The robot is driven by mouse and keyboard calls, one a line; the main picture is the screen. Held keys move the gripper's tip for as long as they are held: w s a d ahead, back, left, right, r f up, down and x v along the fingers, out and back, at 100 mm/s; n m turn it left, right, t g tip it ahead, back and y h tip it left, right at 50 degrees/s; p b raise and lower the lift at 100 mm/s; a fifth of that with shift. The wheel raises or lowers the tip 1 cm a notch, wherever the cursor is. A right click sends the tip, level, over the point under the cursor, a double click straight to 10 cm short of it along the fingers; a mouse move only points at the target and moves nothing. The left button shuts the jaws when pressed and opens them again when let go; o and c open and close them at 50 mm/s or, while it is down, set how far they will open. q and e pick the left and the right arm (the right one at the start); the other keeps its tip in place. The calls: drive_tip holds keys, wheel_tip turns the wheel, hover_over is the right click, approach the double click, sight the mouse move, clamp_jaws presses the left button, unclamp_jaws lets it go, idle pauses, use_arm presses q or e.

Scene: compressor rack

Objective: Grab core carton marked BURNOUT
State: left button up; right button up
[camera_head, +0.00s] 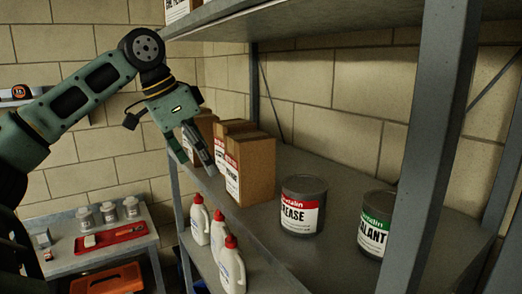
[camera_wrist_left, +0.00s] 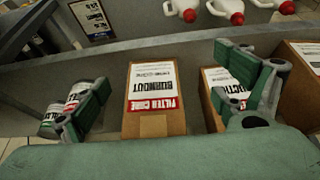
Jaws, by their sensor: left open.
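The carton marked BURNOUT (camera_wrist_left: 155,98), brown with a white and red FILTER CORE label, lies between the spread fingers of my left gripper (camera_wrist_left: 168,100) in the left wrist view, its print upside down. The fingers show clear space beside it; I cannot tell the remaining distance. In the head view it appears to be the nearest carton (camera_head: 256,168), its label facing left. My left gripper (camera_head: 197,160) is open and empty there, at the shelf's front edge. My right gripper is not in view.
A second carton (camera_wrist_left: 212,85) stands close beside it, partly behind a finger, and another carton (camera_wrist_left: 300,75) stands farther right. The GREASE can (camera_head: 303,205) and SEALANT can (camera_head: 375,225) share the shelf (camera_head: 275,235). Red-capped bottles (camera_head: 231,268) stand below. A post (camera_head: 430,150) rises at right.

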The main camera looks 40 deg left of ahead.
sight(246, 135)
use_arm(q)
drive_tip(key=w+d+p, duration=0.1)
drive_tip(key=w, duration=0.1)
drive_tip(key=w+d+r+p, duration=0.1)
drive_tip(key=w, duration=0.1)
drive_tip(key=w+d+p, duration=0.1)
drive_tip(key=w, duration=0.1)
drive_tip(key=shift+d+r, duration=0.4)
drive_tip(key=shift+w+d+p, duration=0.15)
drive_tip(key=shift+w+p, duration=0.15)
drive_tip(key=shift+w+d+p, duration=0.15)
drive_tip(key=shift+w+p, duration=0.15)
drive_tip(key=shift+w, duration=0.15)
drive_tip(key=shift+w+d+p, duration=0.15)
drive_tip(key=shift+w+p, duration=0.2)
drive_tip(key=shift+w, duration=0.25)
drive_tip(key=shift+w+d+p, duration=0.15)
drive_tip(key=shift+w+p, duration=0.2)
drive_tip(key=shift+w, duration=0.25)
drive_tip(key=x, duration=0.2)
drive_tip(key=shift+w+d+f, duration=0.2)
drive_tip(key=shift+f, duration=0.05)
drive_tip(key=shift+w+f, duration=0.2)
drive_tip(key=shift+f, duration=0.1)
drive_tip(key=shift+s+f, duration=0.1)
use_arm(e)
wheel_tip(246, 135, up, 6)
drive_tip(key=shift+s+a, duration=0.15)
